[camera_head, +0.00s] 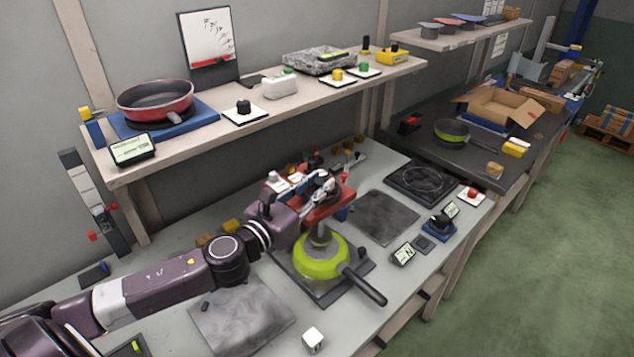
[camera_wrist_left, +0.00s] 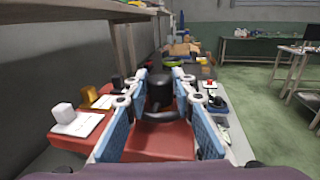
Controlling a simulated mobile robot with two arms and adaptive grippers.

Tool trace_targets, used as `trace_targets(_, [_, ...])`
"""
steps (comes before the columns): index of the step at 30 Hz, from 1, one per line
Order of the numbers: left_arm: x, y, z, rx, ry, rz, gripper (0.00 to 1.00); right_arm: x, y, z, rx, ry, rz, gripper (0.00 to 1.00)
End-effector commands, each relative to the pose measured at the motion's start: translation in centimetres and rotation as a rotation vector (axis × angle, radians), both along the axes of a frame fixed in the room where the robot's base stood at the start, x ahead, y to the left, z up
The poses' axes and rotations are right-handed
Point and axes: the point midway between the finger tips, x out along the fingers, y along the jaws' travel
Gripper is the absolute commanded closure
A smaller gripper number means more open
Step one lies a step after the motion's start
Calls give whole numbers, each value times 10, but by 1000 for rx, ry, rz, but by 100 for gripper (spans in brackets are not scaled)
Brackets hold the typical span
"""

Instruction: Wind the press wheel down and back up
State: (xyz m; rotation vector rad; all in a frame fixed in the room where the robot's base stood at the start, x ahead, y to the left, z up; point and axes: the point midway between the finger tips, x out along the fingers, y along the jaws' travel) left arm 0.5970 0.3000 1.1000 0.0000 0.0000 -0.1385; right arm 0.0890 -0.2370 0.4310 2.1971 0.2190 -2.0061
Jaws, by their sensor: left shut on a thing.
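The red press (camera_head: 338,207) stands at the back of the white bench, and its red top (camera_wrist_left: 160,143) fills the lower middle of the left wrist view. My left gripper (camera_head: 322,187) is over the press top. In the wrist view, its blue-padded fingers (camera_wrist_left: 160,88) stand on both sides of the dark press wheel (camera_wrist_left: 160,116) and its black post, shut on the wheel. The fingers hide part of the wheel in the head view. My right gripper is not in view.
A shelf (camera_head: 300,98) with a red pan (camera_head: 154,101) runs behind the bench. Dark plates (camera_head: 385,216) lie right of the press. A blue-based knob (camera_head: 439,225) and small displays (camera_head: 403,254) stand near the right edge. A white cube (camera_head: 313,340) is at the front.

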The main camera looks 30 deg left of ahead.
Motion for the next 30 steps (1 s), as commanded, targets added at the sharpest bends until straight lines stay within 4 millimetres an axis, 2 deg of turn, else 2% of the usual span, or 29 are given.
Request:
trace_targets(6, [0, -4, 6, -7, 1, 125, 100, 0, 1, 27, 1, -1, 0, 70])
trace_targets(13, [0, -7, 4, -7, 2, 292, 100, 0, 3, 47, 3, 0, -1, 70])
trace_targets(21, [1, -8, 2, -4, 2, 445, 100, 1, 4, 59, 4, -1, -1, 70])
trace_targets(30, [1, -9, 1, 0, 0, 515, 100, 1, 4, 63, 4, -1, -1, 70])
